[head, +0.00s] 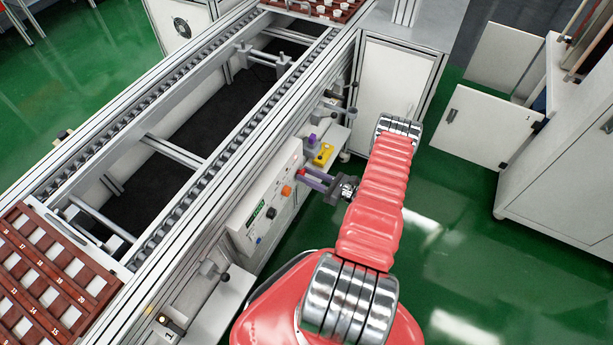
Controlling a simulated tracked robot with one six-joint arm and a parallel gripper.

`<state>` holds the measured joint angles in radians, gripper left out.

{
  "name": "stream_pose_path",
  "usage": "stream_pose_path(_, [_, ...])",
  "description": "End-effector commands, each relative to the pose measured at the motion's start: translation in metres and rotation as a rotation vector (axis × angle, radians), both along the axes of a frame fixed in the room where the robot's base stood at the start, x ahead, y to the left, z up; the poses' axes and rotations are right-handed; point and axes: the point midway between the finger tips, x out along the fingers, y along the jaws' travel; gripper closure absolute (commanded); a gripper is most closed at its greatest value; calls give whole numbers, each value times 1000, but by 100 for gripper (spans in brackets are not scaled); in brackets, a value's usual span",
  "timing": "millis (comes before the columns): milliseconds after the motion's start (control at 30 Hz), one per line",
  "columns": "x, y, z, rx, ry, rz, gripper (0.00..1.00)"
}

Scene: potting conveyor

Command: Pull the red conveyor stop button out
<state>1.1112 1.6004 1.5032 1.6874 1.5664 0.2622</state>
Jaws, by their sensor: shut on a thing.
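A white control panel (253,196) is mounted on the near side of the conveyor frame. It carries an orange button (286,190), a dark knob (271,213) and a small green display (257,216). My gripper (303,174) reaches in from the right to the panel's far end. Its fingers are shut on the red stop button (300,172), which is mostly hidden by them; only a little red shows. How far out the button sits cannot be made out.
Open green floor (455,235) lies to the right, before white cabinets (560,160).

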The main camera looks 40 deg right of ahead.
Motion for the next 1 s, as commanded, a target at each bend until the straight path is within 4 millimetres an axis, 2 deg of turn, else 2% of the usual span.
stream_pose_path(167, [-13,-5,0,0,0,-1,100])
stream_pose_path(433, [-14,-5,0,1,0,-2,100])
stream_pose_path(467, [-14,-5,0,1,0,-2,67])
stream_pose_path(733, [-14,-5,0,0,0,-1,49])
stream_pose_path(1000, [-14,-5,0,0,0,-1,49])
